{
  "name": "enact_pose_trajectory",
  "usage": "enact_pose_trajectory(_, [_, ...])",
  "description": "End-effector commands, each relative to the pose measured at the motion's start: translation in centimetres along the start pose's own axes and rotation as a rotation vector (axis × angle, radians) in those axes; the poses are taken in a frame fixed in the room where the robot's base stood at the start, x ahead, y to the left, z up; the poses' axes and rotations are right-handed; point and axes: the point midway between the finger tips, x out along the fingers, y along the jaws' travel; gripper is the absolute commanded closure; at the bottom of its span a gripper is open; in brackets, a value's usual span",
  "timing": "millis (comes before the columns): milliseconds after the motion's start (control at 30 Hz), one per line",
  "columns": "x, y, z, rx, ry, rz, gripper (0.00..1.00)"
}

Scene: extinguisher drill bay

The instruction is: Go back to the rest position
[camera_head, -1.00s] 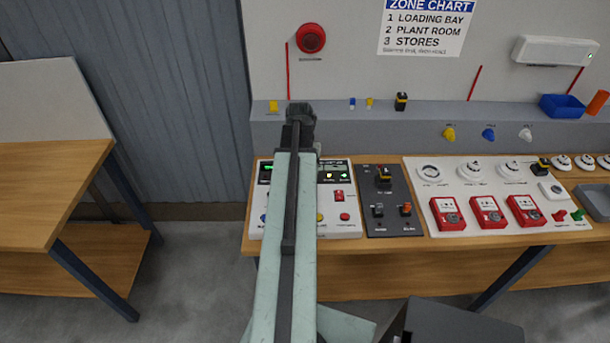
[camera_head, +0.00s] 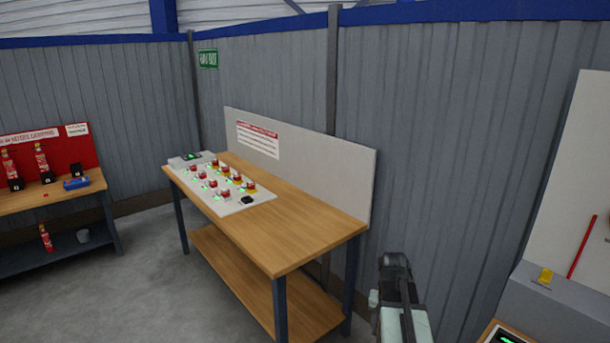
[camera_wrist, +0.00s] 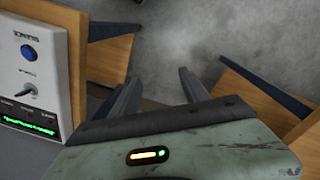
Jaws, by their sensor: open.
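My gripper shows in the wrist view (camera_wrist: 158,88), its two dark fingers spread apart with nothing between them. Grey floor lies behind the gap. In the head view my arm is at the lower right, its dark end pointing up in front of the corrugated wall; the fingers are not clear there. No object is held.
A wooden table (camera_head: 310,225) with a white panel of red devices (camera_head: 222,185) stands mid-view. A red-backed bench (camera_head: 88,190) with extinguishers is at far left. In the wrist view a white control panel (camera_wrist: 30,65) is close on the left. Grey floor (camera_head: 150,275) is open.

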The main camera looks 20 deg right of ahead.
Motion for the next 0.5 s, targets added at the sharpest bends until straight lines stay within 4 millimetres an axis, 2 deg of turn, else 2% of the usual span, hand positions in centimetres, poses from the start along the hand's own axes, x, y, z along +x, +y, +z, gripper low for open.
enact_pose_trajectory(33, [0.5,-4.7,1.5,-0.091,0.004,-0.003,0.47])
enact_pose_trajectory(100, [0.8,-10.4,3.9,-0.208,0.008,-0.007,0.47])
enact_pose_trajectory(200, [1.0,-17.3,7.9,-0.368,0.013,-0.014,0.47])
enact_pose_trajectory(233, [1.1,-19.0,9.1,-0.411,0.014,-0.017,0.47])
enact_pose_trajectory(300, [1.2,-22.1,11.8,-0.499,0.016,-0.023,0.47])
enact_pose_trajectory(400, [1.3,-24.4,14.6,-0.589,0.016,-0.032,0.47])
enact_pose_trajectory(500, [1.1,-24.0,15.6,-0.641,0.016,-0.044,0.47])
